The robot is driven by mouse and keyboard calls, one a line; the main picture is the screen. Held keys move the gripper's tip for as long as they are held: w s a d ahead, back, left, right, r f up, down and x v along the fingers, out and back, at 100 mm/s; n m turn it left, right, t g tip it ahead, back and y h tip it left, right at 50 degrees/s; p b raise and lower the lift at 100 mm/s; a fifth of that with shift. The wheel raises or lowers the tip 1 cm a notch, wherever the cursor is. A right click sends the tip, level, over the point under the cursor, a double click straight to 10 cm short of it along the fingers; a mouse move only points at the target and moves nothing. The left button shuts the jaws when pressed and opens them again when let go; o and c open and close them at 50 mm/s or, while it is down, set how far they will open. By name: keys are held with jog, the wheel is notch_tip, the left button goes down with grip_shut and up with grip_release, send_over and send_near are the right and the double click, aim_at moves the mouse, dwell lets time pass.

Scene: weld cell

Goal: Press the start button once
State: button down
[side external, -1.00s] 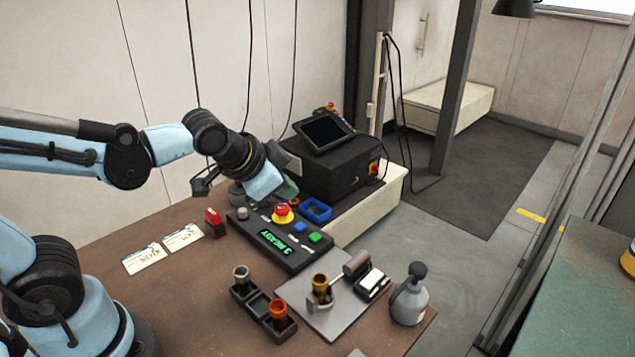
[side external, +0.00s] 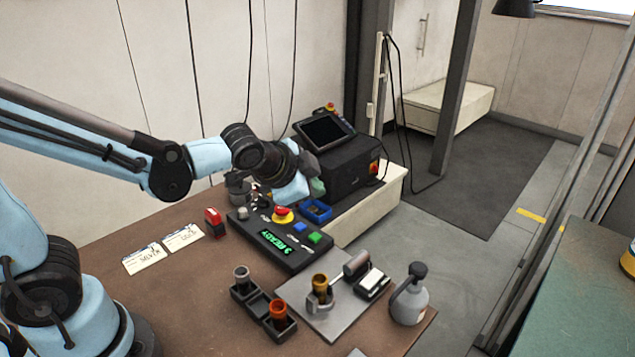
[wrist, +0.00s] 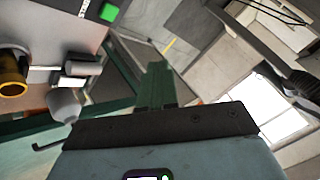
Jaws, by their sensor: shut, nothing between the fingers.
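The black control panel (side external: 262,250) lies on the brown bench with a lit green display reading READY. It carries a green button (side external: 314,238), a blue button (side external: 299,228) and a red emergency stop on a yellow base (side external: 283,214). The green button also shows at the top of the wrist view (wrist: 109,11). My gripper (side external: 317,187) is shut and empty, above and behind the panel near the blue tray, apart from the buttons.
A blue tray (side external: 316,210) stands behind the panel, beside a black box (side external: 345,168) with a tilted screen (side external: 324,130). A cup holder (side external: 262,306), a metal plate fixture (side external: 305,308) and a grey bottle (side external: 409,296) stand in front. A red stamp-like block (side external: 214,222) is left.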

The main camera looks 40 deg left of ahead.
aim_at(313, 239)
jog(key=shift+f, duration=4)
jog(key=shift+f, duration=0.1)
jog(key=shift+f, duration=0.35)
jog(key=shift+f, duration=0.45)
jog(key=shift+r, duration=0.9)
jog(key=shift+r, duration=2.5)
